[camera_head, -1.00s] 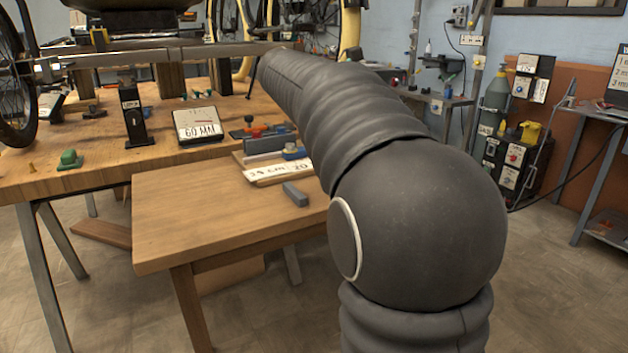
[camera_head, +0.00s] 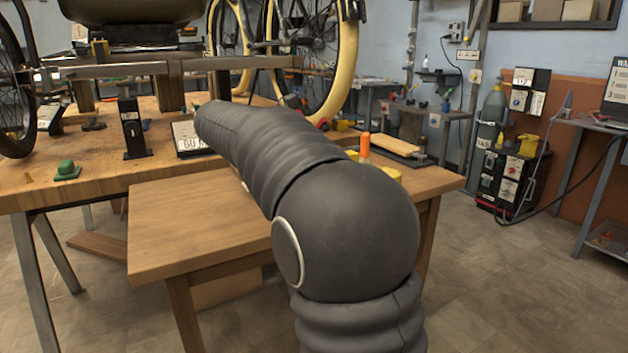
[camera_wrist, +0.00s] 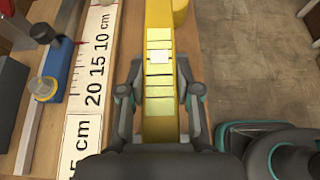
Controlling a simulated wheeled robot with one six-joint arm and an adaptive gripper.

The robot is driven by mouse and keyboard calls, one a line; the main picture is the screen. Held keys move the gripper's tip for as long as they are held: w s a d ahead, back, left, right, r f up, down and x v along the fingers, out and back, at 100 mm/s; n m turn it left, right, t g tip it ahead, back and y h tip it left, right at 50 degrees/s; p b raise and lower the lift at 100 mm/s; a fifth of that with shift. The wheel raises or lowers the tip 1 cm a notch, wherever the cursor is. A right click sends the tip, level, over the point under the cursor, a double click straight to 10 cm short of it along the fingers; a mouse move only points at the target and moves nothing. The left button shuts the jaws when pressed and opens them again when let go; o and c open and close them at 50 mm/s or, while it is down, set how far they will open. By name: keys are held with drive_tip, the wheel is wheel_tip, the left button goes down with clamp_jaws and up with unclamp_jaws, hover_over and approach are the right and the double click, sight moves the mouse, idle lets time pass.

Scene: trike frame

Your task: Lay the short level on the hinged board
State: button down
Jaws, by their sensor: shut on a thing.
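In the wrist view, my gripper (camera_wrist: 160,98) is shut on a long yellow bar with a white label and crosswise bands, which looks like the short level (camera_wrist: 160,120). The bar runs lengthwise between the fingers, above or at the wooden table. To its left is a wooden board with a white centimetre scale (camera_wrist: 98,65); I cannot tell whether this is the hinged board.
A blue block (camera_wrist: 55,65) and dark pieces lie left of the scale. In the head view, the low wooden table (camera_head: 190,210) has bare room at its left. An orange upright piece (camera_head: 364,148) and a tan board (camera_head: 395,145) are at its right. The workbench (camera_head: 60,195) stands behind.

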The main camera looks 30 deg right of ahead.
drive_tip(key=shift+f, duration=1.8)
drive_tip(key=shift+f, duration=0.1)
drive_tip(key=shift+f, duration=0.1)
drive_tip(key=c, duration=0.8)
unclamp_jaws()
drive_tip(key=shift+f+b, duration=0.3)
drive_tip(key=shift+b, duration=0.45)
drive_tip(key=p+v, duration=0.3)
drive_tip(key=v, duration=1.1)
drive_tip(key=shift+w+r, duration=0.2)
drive_tip(key=shift+r, duration=0.05)
drive_tip(key=shift+d, duration=0.1)
